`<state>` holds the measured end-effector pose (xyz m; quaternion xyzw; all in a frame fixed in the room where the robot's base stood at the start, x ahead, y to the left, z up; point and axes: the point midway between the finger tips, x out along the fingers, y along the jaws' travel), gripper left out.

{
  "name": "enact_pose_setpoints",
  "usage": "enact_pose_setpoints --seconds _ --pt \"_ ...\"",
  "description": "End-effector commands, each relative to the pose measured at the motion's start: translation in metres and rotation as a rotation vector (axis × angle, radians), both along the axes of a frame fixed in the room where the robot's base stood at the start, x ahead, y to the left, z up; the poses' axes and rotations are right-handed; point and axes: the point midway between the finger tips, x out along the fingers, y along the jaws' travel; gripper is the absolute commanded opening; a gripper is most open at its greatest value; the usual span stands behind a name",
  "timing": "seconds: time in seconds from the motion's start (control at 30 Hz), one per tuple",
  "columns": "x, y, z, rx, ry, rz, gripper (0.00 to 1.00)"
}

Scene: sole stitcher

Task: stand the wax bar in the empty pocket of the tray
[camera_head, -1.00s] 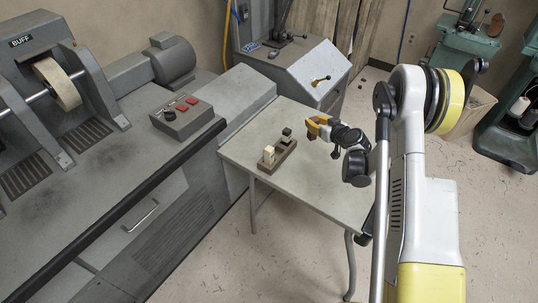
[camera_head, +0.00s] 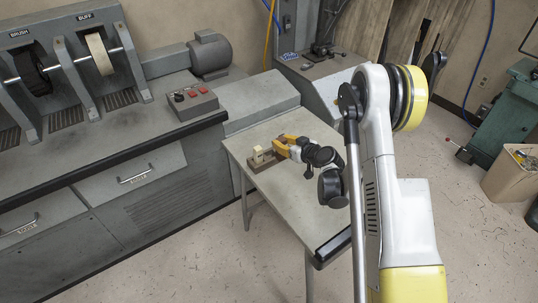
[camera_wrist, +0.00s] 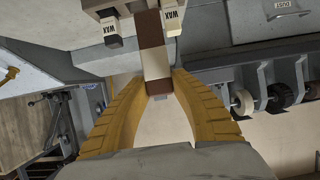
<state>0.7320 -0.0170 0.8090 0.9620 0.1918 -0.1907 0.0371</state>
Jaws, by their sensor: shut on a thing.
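The tray (camera_head: 258,167) is a small brown block on the grey table, with a cream wax bar (camera_head: 257,155) standing at its left end. My gripper (camera_wrist: 161,78) is shut on a wax bar (camera_wrist: 157,62) with a cream middle and brown ends. The held bar's far end reaches between the two standing bars. I cannot tell whether it is inside a pocket. In the head view my gripper (camera_head: 281,145) is at the tray's right side.
The grey table (camera_head: 290,190) is bare in front of the tray. The bench with the buffing wheel (camera_head: 100,53) and a red-button control box (camera_head: 193,99) stands to the left. A grey machine (camera_head: 322,72) stands behind the table.

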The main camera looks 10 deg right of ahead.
Motion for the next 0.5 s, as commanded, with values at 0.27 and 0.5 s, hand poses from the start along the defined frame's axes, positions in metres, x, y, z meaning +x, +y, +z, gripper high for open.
enact_pose_setpoints --seconds 0.27,0.5 --pt "0.062 0.01 -0.042 -0.001 0.0 0.001 0.0" --pt "0.102 0.016 -0.063 0.0 -0.001 0.0 0.0"
